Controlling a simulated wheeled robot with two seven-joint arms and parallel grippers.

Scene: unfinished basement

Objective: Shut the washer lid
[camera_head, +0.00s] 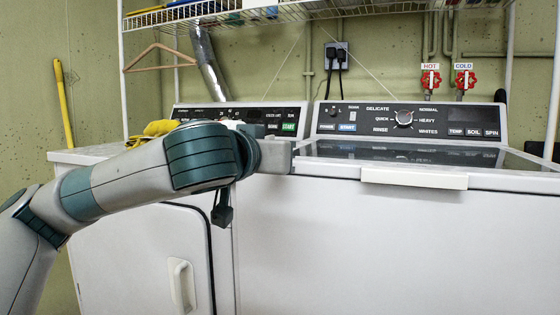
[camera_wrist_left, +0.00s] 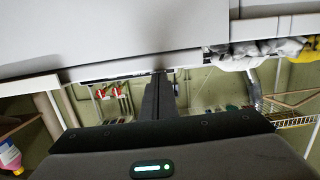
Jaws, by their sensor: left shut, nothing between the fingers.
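The washer (camera_head: 400,240) is the white machine at right in the head view. Its lid (camera_head: 420,155), with a dark panel and a white front handle (camera_head: 415,178), lies flat or nearly flat on top; I cannot tell if a thin gap is left. My left gripper (camera_head: 280,158) is shut and empty at the lid's front left corner. In the left wrist view its fingers (camera_wrist_left: 160,82) point at a long pale machine edge; whether they touch it is unclear. My left arm hides part of the machine tops. My right gripper is out of view.
A second white machine (camera_head: 150,245) with a front door stands at left, yellow gloves (camera_head: 160,127) on top. Control panels (camera_head: 410,120) rise behind the lid. A wire shelf (camera_head: 300,12) hangs above. Red taps (camera_head: 430,80) are on the wall. Space above the lid is clear.

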